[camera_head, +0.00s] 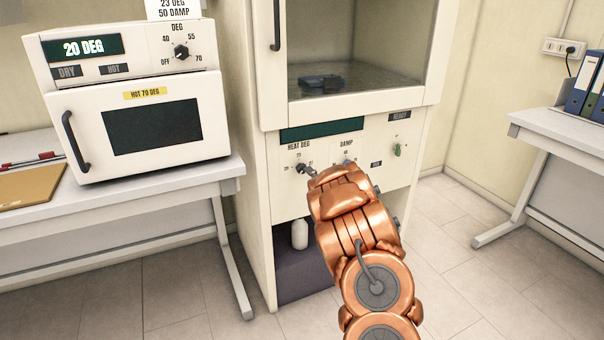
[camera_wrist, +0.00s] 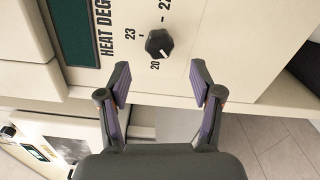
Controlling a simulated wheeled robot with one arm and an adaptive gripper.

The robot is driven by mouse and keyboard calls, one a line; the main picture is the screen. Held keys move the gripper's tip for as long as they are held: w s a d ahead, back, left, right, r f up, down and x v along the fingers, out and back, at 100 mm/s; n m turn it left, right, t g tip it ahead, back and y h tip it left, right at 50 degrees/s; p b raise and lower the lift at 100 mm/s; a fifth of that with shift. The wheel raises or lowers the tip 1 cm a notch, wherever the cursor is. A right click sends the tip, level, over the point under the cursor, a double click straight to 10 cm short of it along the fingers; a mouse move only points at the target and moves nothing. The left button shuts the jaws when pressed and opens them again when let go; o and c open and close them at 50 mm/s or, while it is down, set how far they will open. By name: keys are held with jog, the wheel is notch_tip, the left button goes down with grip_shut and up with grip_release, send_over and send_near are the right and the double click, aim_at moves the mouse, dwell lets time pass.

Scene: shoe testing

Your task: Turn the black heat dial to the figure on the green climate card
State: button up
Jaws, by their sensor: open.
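The black heat dial (camera_wrist: 159,43) sits on the cream panel under HEAT DEG, with 20, 23 and a partly cut-off figure around it. A small pale mark on it seems to face the 20 side. The dial also shows in the head view (camera_head: 301,168). My gripper (camera_wrist: 160,72) is open, its two fingers spread wide and apart from the dial, which lies just beyond the tips. A white card (camera_head: 174,9) on top of the oven reads 23 DEG, 50 DAMP. Its top is cut off, and no green shows on it.
The damp dial (camera_head: 347,163) is right of the heat dial, partly behind my arm. A green switch (camera_head: 397,150) is further right. The oven (camera_head: 150,130) stands on a bench at left. A white bottle (camera_head: 299,235) stands in the opening below the panel.

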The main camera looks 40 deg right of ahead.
aim_at(302, 169)
jog(key=shift+p+x, duration=0.55)
jog(key=shift+x, duration=3.3)
jog(key=shift+f, duration=0.1)
jog(key=c, duration=1.1)
jog(key=shift+c, duration=0.2)
jog(key=shift+m, duration=0.3)
